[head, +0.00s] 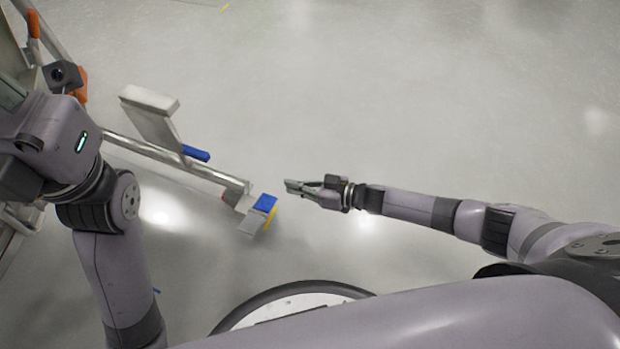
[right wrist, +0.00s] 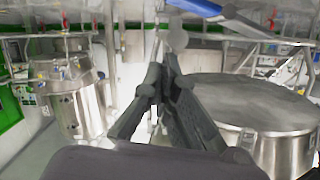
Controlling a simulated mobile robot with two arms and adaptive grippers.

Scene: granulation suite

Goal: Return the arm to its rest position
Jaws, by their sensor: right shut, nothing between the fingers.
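My right gripper (head: 297,187) reaches in from the right in the head view and points left, over the floor. It is shut and holds nothing. Its closed fingers also show in the middle of the right wrist view (right wrist: 168,72). My left arm comes in from the left edge of the head view, bent at the elbow; I cannot make out its gripper's fingers there.
A steel pipe (head: 160,154) with a grey plate, a blue lever (head: 196,153) and a blue-and-yellow end piece (head: 264,204) lies left of my right gripper. The right wrist view shows a steel vessel (right wrist: 75,100) and a wide round lid (right wrist: 255,102). Open floor (head: 420,80) lies beyond.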

